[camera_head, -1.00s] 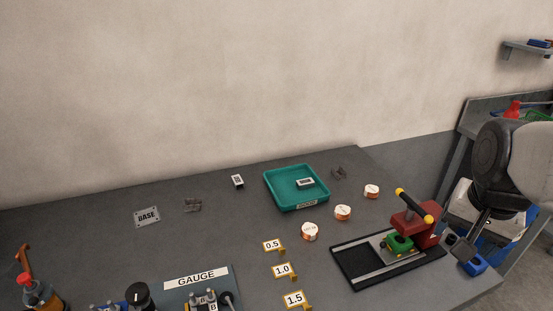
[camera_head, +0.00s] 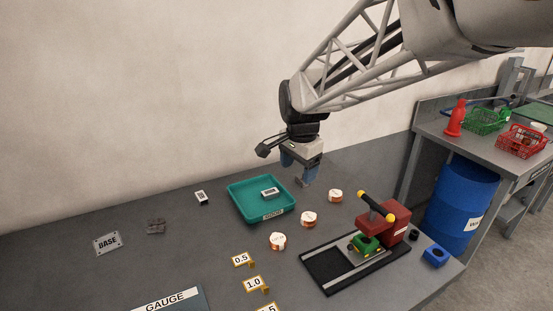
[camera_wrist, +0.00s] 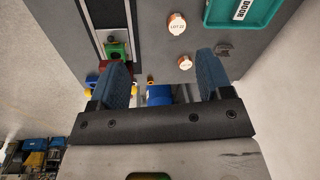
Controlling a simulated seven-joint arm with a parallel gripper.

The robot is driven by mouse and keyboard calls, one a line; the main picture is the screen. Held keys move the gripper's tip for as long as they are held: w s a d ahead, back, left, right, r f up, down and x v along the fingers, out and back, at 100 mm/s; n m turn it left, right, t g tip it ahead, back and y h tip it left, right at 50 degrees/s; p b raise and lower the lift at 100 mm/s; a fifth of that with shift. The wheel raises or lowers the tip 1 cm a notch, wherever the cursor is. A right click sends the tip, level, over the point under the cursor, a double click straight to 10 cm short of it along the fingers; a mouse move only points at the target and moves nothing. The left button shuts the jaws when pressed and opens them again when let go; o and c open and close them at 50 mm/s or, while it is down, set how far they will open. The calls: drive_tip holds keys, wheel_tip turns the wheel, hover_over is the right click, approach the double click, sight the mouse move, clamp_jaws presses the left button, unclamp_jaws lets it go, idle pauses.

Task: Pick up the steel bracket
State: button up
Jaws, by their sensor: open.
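A small grey metal piece, apparently the steel bracket (camera_head: 304,182), lies on the grey table just right of the green tray. It also shows in the wrist view (camera_wrist: 225,50), beyond the tip of the right-hand finger. My gripper (camera_head: 299,166) is above it with its fingers pointing down. The blue finger pads stand wide apart in the wrist view (camera_wrist: 162,60), with nothing held between them. In the head view the fingers partly overlap the bracket, so the exact gap is hard to tell.
The green tray (camera_head: 236,207) holds a small labelled block (camera_head: 269,193). Several copper coils, including one nearby (camera_head: 335,196), stand to the right and front. A red press (camera_head: 390,220) is on the right. Another dark grey piece (camera_head: 155,226) lies near the BASE plate (camera_head: 108,243).

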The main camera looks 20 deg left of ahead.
drive_tip(key=w+a+f+m, duration=0.15)
drive_tip(key=a+f, duration=0.25)
drive_tip(key=a, duration=0.9)
drive_tip(key=m+g, duration=0.1)
drive_tip(key=m, duration=0.3)
approach(154, 223)
drive_tip(key=shift+s+d+f+h, duration=0.3)
drive_tip(key=shift+s+d+f, duration=0.1)
drive_tip(key=shift+s, duration=0.3)
drive_tip(key=shift+f, duration=1.3)
drive_tip(key=shift+w+f, duration=0.1)
drive_tip(key=shift+f, duration=2.5)
